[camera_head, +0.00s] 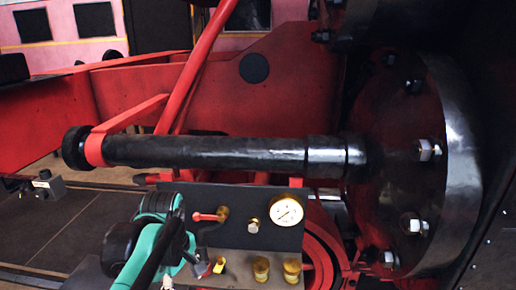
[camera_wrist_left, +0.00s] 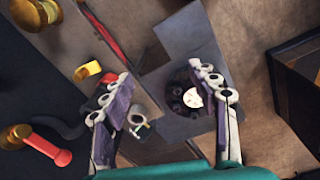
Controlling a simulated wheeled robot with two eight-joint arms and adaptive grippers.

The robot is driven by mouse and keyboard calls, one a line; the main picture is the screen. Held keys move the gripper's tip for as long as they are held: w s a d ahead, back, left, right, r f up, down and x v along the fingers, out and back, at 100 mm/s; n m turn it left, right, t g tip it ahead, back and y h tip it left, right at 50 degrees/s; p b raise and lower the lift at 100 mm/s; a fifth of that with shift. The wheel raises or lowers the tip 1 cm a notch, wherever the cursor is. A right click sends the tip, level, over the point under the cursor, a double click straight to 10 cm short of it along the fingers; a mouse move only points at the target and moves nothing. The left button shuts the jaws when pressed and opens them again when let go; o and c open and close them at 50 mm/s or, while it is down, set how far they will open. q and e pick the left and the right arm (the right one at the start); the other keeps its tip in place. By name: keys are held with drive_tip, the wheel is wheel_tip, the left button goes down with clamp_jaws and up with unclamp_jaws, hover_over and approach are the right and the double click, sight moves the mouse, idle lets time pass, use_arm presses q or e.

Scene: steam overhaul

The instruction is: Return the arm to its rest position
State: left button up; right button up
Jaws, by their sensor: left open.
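My left arm shows in teal and black at the lower left of the head view, in front of the valve panel (camera_head: 250,195). In the left wrist view my left gripper (camera_wrist_left: 165,92) is open, its two purple-and-grey fingers spread apart with nothing held between them. Beyond the fingers lie a small grey ring-shaped part (camera_wrist_left: 137,117) and a dark round part with a pale centre (camera_wrist_left: 190,98), partly covered by the right-hand finger. My right gripper is in neither view.
The panel carries a white-faced gauge (camera_head: 286,210), a red lever (camera_head: 207,217) and brass fittings (camera_head: 261,268). A long black cylinder (camera_head: 220,152) runs above it to a large bolted flange (camera_head: 400,165). In the wrist view, a red-handled valve (camera_wrist_left: 48,148) is left of the fingers.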

use_arm(q)
drive_tip(key=s+f+m+t+b, duration=0.3)
drive_tip(key=f+m+b, duration=0.3)
drive_tip(key=f, duration=0.7)
drive_tip(key=s+f+m+t+b, duration=0.3)
drive_tip(key=s+f+m+b, duration=0.3)
drive_tip(key=f+b, duration=0.5)
wheel_tip(320, 180, down, 3)
drive_tip(key=shift+a+r+m, duration=0.1)
drive_tip(key=shift+a+m, duration=0.05)
drive_tip(key=shift+m, duration=0.45)
drive_tip(key=shift+s, duration=0.1)
